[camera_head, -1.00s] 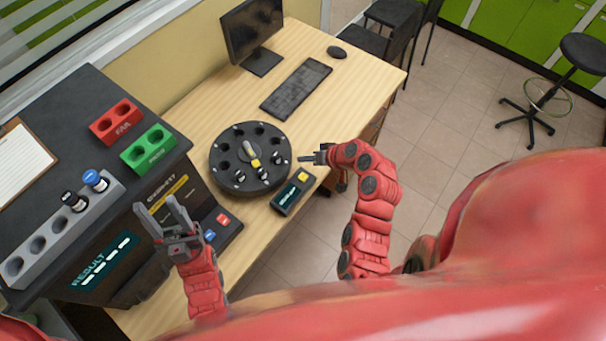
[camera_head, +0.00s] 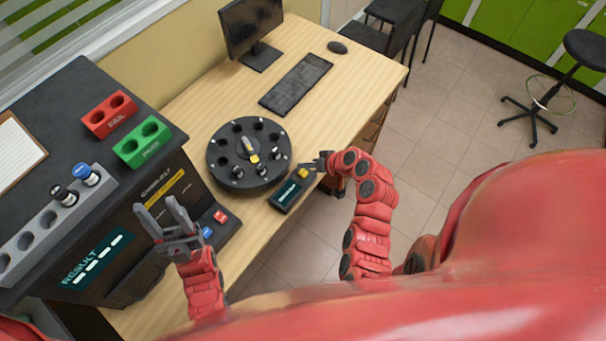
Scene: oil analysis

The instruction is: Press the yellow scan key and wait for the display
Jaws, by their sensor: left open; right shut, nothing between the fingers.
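The small dark scanner box (camera_head: 284,198) lies on the wooden desk, right of the round carousel. Its yellow scan key (camera_head: 303,173) is at its far right end, beside a teal display (camera_head: 287,192) whose text is too small to read. My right gripper (camera_head: 308,168) is shut and empty, with its fingertips at the yellow key, pointing left. I cannot tell whether they touch or press it. My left gripper (camera_head: 160,222) is open and empty, in front of the dark analyser (camera_head: 130,235) with its RESULT screen (camera_head: 97,260) showing dashes.
The black carousel (camera_head: 226,178) holds several vials. A red FAIL block (camera_head: 107,122), a green PASS block (camera_head: 147,150) and a grey rack (camera_head: 48,238) with two capped vials sit on the analyser's top. A keyboard (camera_head: 296,83) and monitor (camera_head: 250,25) stand behind.

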